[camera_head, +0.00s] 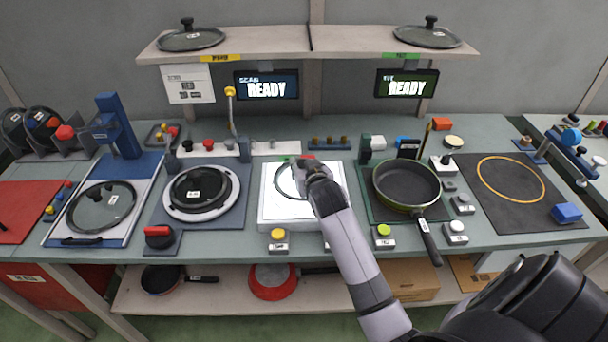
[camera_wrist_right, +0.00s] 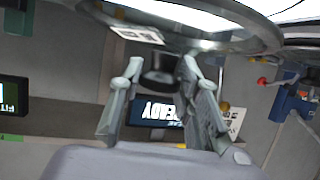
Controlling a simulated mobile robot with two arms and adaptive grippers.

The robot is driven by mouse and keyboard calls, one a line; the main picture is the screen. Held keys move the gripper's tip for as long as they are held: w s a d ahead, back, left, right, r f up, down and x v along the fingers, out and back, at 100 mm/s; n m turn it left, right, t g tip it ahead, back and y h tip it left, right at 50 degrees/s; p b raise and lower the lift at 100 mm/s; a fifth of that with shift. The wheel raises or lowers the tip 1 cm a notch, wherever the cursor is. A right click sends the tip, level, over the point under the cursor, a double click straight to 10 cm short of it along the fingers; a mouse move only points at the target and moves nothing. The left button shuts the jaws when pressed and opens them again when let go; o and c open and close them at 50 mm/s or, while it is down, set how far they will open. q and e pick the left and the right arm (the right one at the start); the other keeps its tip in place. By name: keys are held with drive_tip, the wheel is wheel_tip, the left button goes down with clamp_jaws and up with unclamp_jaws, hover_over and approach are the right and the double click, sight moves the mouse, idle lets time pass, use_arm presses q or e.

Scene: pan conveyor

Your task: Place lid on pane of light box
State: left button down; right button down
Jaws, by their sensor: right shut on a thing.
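The light box (camera_head: 300,208) has a bright white pane and stands mid-bench. My right gripper (camera_head: 312,172) is over its back part and is shut on the knob of a glass lid (camera_head: 281,182). In the head view the gripper and arm hide much of the lid. In the right wrist view, the gripper (camera_wrist_right: 157,88) has its fingers on either side of the dark knob (camera_wrist_right: 158,68). The lid's rim and white label (camera_wrist_right: 137,34) show beyond it, with bright light behind the glass. I cannot tell whether the lid touches the pane. My left gripper is out of view.
Another glass lid (camera_head: 101,207) lies farther left. Buttons line the front. Two lids stand on the shelf (camera_head: 310,40) above.

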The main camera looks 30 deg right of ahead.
drive_tip(key=shift+f, duration=1.45)
drive_tip(key=shift+f, duration=0.15)
drive_tip(key=c, duration=1.2)
unclamp_jaws()
drive_tip(key=v, duration=1.2)
drive_tip(key=shift+b, duration=0.35)
